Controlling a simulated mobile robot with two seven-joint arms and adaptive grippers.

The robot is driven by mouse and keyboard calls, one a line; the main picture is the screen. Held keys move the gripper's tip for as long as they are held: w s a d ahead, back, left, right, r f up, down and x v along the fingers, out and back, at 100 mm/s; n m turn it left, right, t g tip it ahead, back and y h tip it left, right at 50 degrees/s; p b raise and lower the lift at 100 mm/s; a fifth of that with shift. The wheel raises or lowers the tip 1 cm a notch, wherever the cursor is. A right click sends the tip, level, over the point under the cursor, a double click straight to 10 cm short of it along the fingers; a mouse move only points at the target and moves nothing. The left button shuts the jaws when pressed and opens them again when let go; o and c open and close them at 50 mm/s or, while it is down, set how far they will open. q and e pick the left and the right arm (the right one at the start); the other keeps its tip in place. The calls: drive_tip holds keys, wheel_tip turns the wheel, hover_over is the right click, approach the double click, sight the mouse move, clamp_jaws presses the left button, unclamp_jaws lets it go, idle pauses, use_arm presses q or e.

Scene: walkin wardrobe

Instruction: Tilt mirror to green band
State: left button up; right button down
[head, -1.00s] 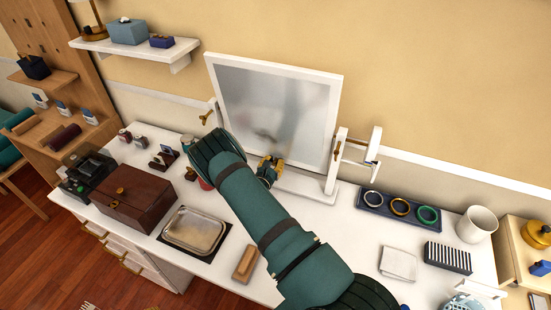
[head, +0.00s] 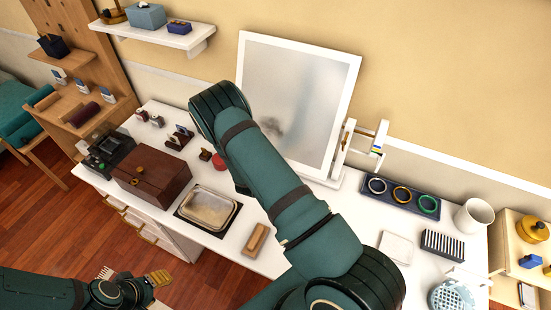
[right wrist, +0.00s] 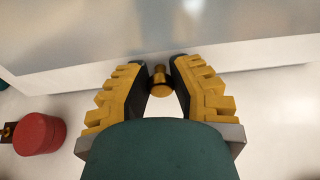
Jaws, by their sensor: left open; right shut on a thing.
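The white-framed mirror (head: 298,95) stands at the back of the white dressing table. In the right wrist view the lower edge of the mirror (right wrist: 60,75) runs across, with a small brass knob (right wrist: 160,82) at it. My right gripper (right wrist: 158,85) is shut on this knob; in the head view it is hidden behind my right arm. A white bracket with small coloured marks (head: 379,145) stands at the mirror's right side; the marks are too small to tell the green band or a pointer. My left gripper (head: 155,284) is open and empty at the lower left, away from the table.
A dark ring tray (head: 368,204), a white cup (head: 474,216) and a striped box (head: 442,246) stand right of the mirror. A brown box (head: 152,179), a metal tray (head: 208,209) and a red round item (right wrist: 40,134) are left of my right arm.

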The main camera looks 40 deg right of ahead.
drive_tip(key=shift+r, duration=0.1)
drive_tip(key=c, duration=0.9)
unclamp_jaws()
drive_tip(key=v, duration=1.2)
